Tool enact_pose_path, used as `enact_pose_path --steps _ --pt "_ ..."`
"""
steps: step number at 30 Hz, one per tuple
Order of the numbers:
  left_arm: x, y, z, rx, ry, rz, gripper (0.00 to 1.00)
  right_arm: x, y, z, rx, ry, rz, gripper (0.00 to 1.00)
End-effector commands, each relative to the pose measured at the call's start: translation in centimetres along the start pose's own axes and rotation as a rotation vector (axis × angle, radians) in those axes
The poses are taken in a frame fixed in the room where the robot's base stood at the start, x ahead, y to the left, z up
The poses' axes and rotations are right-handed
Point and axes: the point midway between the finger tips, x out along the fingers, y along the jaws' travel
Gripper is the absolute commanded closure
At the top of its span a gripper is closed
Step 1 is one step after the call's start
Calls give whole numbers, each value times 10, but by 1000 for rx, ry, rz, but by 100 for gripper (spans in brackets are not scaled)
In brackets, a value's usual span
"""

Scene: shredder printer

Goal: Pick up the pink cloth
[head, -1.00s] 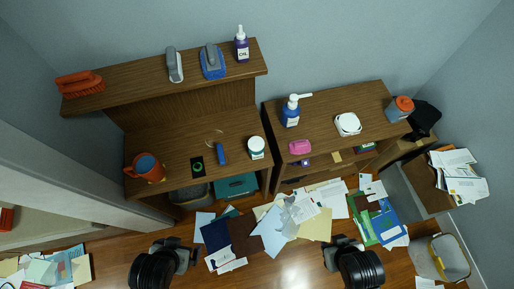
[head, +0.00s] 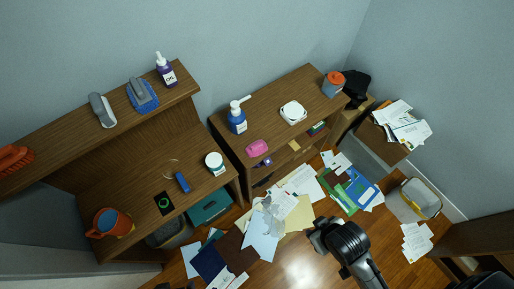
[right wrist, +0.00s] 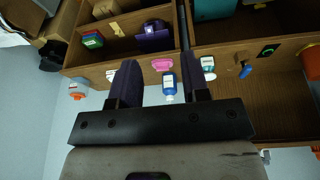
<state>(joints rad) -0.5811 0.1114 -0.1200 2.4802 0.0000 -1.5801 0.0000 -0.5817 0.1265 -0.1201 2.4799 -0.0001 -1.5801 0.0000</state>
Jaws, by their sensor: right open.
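The pink cloth (head: 257,147) lies folded on top of the right wooden cabinet, near its front edge, with a blue pump bottle (head: 237,121) to its upper left. It also shows in the right wrist view, where the cloth (right wrist: 162,64) appears between my two spread fingers. My right gripper (head: 318,236) hangs over the paper-strewn floor in front of the cabinet, open and empty, well apart from the cloth.
A white square item (head: 293,112) and a grey-and-orange container (head: 333,84) also stand on the right cabinet (head: 275,100). The left desk (head: 140,178) holds a mug (head: 110,223) and a white jar (head: 215,162). Papers and folders cover the floor. A bin (head: 411,203) stands at right.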

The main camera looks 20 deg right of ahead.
Motion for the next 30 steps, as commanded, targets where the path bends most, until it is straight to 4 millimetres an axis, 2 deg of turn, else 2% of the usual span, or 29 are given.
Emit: enact_pose_path --steps 4,20,26,30 --pt "0 0 0 0 0 0 0 0 0 0 0 1 0 56" --pt "0 -4 0 13 -1 -10 0 0 -2 -1 8 3 -6 6" --pt "0 -4 0 13 -1 -10 0 0 -2 -3 8 7 -6 6" --pt "13 -3 4 12 1 -9 0 10 2 -17 6 49 4 6"
